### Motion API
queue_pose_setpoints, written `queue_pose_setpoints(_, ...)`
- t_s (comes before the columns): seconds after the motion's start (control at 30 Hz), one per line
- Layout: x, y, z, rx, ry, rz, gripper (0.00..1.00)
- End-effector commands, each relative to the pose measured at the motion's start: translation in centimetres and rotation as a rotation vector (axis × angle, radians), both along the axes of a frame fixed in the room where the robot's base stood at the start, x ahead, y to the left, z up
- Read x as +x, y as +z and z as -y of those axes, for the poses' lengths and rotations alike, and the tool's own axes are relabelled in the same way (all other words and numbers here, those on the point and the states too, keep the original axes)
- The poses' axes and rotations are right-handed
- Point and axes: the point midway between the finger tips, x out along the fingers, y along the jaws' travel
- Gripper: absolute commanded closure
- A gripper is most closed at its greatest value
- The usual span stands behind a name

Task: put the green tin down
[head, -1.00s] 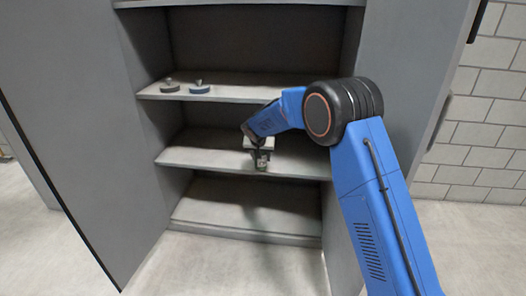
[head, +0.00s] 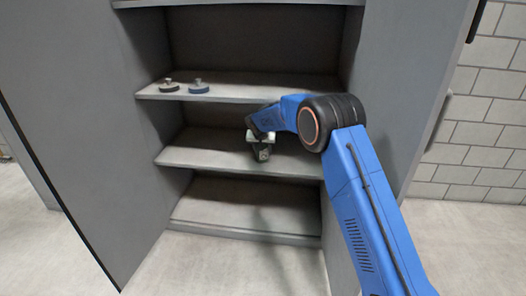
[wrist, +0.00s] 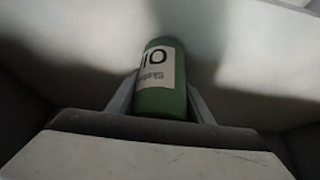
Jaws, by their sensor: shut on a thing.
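The green tin (wrist: 160,100) has a pale label with dark print and sits between the two fingers of my gripper (wrist: 160,98) in the wrist view. My gripper is shut on it. In the head view my gripper (head: 263,153) is at the front of the cabinet's middle shelf (head: 205,155). The tin is too small and too covered there to make out clearly. I cannot tell whether the tin touches the shelf.
Two small round dark things, one grey (head: 169,86) and one blue (head: 198,87), each with a knob, stand on the upper shelf (head: 240,93) at left. The lowest shelf (head: 240,210) looks empty. Open cabinet doors (head: 70,120) flank the shelves.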

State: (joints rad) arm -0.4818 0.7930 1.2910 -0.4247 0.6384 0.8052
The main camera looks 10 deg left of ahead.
Motion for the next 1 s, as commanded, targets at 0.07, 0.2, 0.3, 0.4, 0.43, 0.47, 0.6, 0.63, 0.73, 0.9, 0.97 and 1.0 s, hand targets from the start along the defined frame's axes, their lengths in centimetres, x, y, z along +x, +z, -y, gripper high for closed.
queue_pose_setpoints(0.07,0.0,0.1,0.0,0.0,0.0,0.001,0.87)
queue_pose_setpoints(0.2,0.0,0.0,0.0,0.0,0.0,0.001,0.87)
queue_pose_setpoints(0.3,0.0,-0.2,0.0,0.0,0.0,0.001,0.87)
queue_pose_setpoints(0.4,0.0,-0.2,0.0,0.0,0.0,0.0,0.35)
queue_pose_setpoints(0.43,0.0,-0.2,0.0,0.0,0.0,0.0,0.35)
queue_pose_setpoints(0.47,0.0,-0.2,0.0,0.0,0.0,0.0,0.35)
queue_pose_setpoints(0.6,0.0,-0.2,0.0,0.0,0.0,0.0,0.35)
queue_pose_setpoints(0.63,0.0,-0.2,0.0,0.0,0.0,0.0,0.35)
queue_pose_setpoints(0.73,0.0,0.0,0.0,0.0,-0.001,0.001,0.35)
queue_pose_setpoints(0.9,-0.8,1.4,0.0,0.001,0.0,0.002,0.35)
queue_pose_setpoints(0.97,-1.2,2.3,-0.1,0.001,0.0,0.002,0.35)
queue_pose_setpoints(1.0,-1.6,2.9,-0.1,0.002,0.001,0.002,0.35)
